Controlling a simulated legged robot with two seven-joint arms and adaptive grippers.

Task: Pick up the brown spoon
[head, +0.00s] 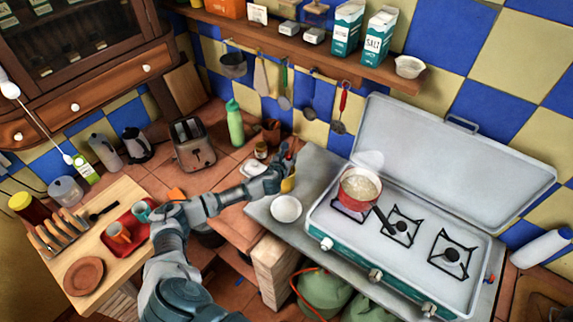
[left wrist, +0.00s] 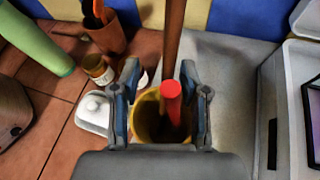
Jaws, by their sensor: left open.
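In the left wrist view a long brown handle (left wrist: 174,38), which looks like the brown spoon's, rises from a yellow holder (left wrist: 145,122). The bowl end of the spoon cannot be made out. A red-tipped handle (left wrist: 170,92) stands in the same holder. My left gripper (left wrist: 160,95) is open, with one finger on each side of the holder and the handles; I cannot tell whether it touches them. In the head view the left gripper (head: 281,172) is at the yellow holder (head: 288,184), partly covering it. My right gripper is not in view.
A white bowl (head: 286,208) sits just below the gripper. The stove with a red pot (head: 359,188) is at the right. A green bottle (head: 235,123), a terracotta pot (head: 271,131) and a small jar (head: 261,150) stand behind. A white lidded dish (left wrist: 93,112) is close by.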

